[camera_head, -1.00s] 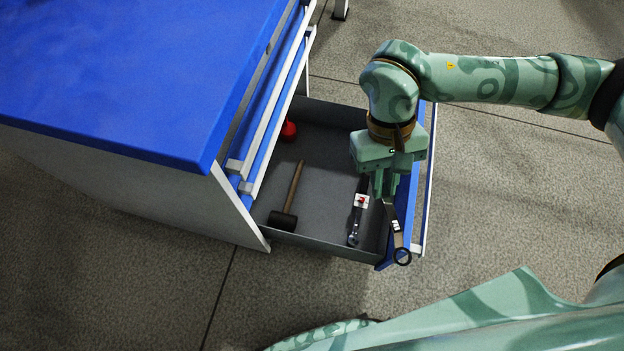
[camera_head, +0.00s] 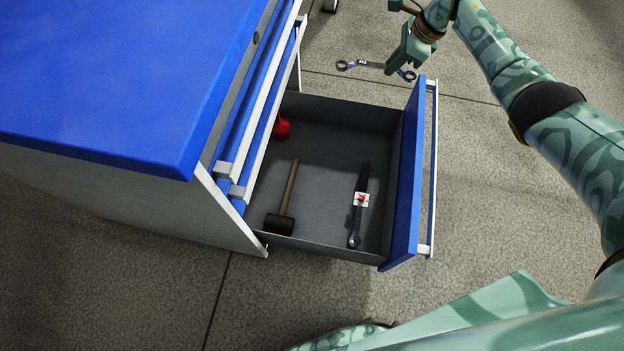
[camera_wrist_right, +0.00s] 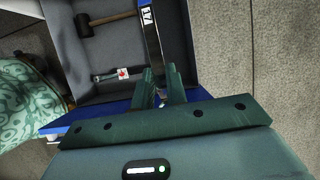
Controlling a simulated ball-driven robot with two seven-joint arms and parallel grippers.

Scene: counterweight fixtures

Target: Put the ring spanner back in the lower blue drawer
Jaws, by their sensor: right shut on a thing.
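My right gripper (camera_head: 393,66) is shut on the ring spanner (camera_head: 372,66), beyond the far side of the open drawer. The spanner is a slim bar with a ring at each end, lying about sideways in the head view. In the right wrist view the spanner (camera_wrist_right: 152,35) runs up from between the fingers (camera_wrist_right: 160,85). The lower blue drawer (camera_head: 407,185) is pulled out, with a blue front and a grey inside. My left gripper is not in view.
In the drawer lie a mallet (camera_head: 287,198), a dark tool with a white and red tag (camera_head: 356,222), and a red object (camera_head: 282,128) at the cabinet side. Bare drawer floor shows between mallet and tagged tool. The blue-topped cabinet (camera_head: 110,70) stands left.

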